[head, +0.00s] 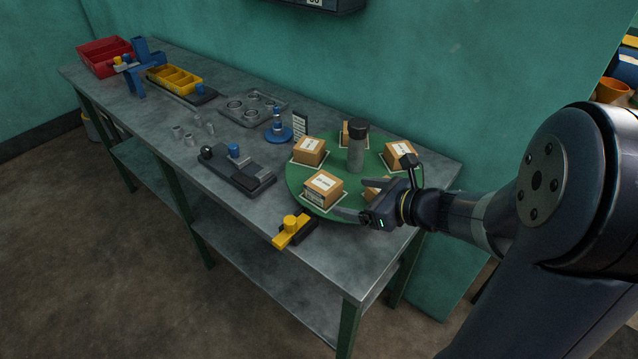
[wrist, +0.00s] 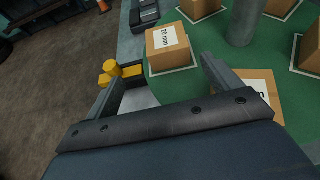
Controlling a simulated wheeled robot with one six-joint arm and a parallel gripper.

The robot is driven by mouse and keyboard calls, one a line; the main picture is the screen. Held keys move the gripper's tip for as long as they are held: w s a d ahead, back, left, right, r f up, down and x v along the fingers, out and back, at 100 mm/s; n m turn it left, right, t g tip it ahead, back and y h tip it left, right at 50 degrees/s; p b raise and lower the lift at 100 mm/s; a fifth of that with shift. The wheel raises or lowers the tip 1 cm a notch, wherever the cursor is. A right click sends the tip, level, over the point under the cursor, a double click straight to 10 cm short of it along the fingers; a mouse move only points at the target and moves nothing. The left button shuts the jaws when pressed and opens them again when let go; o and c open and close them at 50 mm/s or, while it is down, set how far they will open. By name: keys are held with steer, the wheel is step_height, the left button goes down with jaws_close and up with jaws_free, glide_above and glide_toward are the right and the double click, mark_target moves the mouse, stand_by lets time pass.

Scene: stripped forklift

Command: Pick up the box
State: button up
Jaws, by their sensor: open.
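Several small brown cardboard boxes with white labels sit on white-outlined squares on a round green plate (head: 343,197). A second box (wrist: 262,92) is beside my right finger in the wrist view, partly hidden. Other boxes stand at the back (head: 354,132), left (head: 309,150) and right (head: 398,153).
A grey post with a dark top (head: 356,150) rises from the plate's middle. A yellow and black block (head: 292,231) lies at the table's front edge, close to my left finger. A dark fixture (head: 236,172) and a blue peg stand (head: 278,128) are to the left.

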mark_target(325, 183)
steer(key=shift+w+r, duration=0.1)
steer(key=shift+w, duration=0.25)
steer(key=x, duration=0.5)
steer(key=shift+w+a, duration=0.1)
steer(key=shift+w, duration=0.05)
steer(key=shift+w+r+p+x, duration=0.15)
steer(key=shift+p+x, duration=0.1)
steer(key=shift+x, duration=1.1)
steer(key=shift+w+r+p+x, duration=0.15)
steer(key=shift+p+x, duration=0.1)
steer(key=shift+x, duration=1.1)
steer(key=shift+c, duration=0.5)
steer(key=c, duration=1.1)
